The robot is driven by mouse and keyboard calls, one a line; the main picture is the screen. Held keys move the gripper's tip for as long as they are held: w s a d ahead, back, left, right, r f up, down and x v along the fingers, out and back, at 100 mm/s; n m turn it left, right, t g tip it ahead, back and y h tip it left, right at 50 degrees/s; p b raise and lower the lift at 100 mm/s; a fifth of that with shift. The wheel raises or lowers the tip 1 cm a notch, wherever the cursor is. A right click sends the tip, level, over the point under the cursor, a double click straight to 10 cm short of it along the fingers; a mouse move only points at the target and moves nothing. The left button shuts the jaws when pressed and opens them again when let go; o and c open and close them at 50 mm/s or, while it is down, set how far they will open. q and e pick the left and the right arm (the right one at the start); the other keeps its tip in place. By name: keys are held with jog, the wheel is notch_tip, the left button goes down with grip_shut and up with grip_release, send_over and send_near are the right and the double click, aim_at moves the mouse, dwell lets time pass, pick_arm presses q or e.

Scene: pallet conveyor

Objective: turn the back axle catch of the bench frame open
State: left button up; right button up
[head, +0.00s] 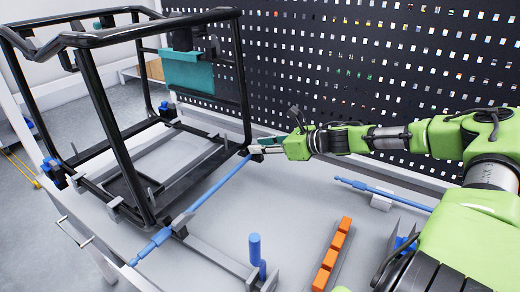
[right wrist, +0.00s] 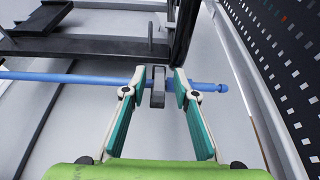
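The bench frame (head: 105,105) is a black tubular cage standing on the grey bench. A blue axle (head: 215,187) lies along its near right side; it also crosses the right wrist view (right wrist: 60,78). A small grey upright piece, apparently the back axle catch (right wrist: 158,88), sits at the axle near its far end. My right gripper (head: 258,152) reaches it from the right. In the right wrist view its teal-padded fingers (right wrist: 159,84) stand apart on either side of the catch, with visible gaps. In the head view the gripper hides the catch. My left gripper is not in view.
A dark perforated panel (head: 400,70) rises close behind my right arm. A second blue axle (head: 385,192) lies at the right. Orange blocks (head: 330,262) in a row and a blue upright cylinder (head: 254,247) stand on the front bench. Grey bench surface (head: 295,210) is clear between them and the gripper.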

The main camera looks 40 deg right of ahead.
jog(key=shift+w+a+f, duration=0.1)
jog(key=shift+w, duration=0.2)
grip_shut()
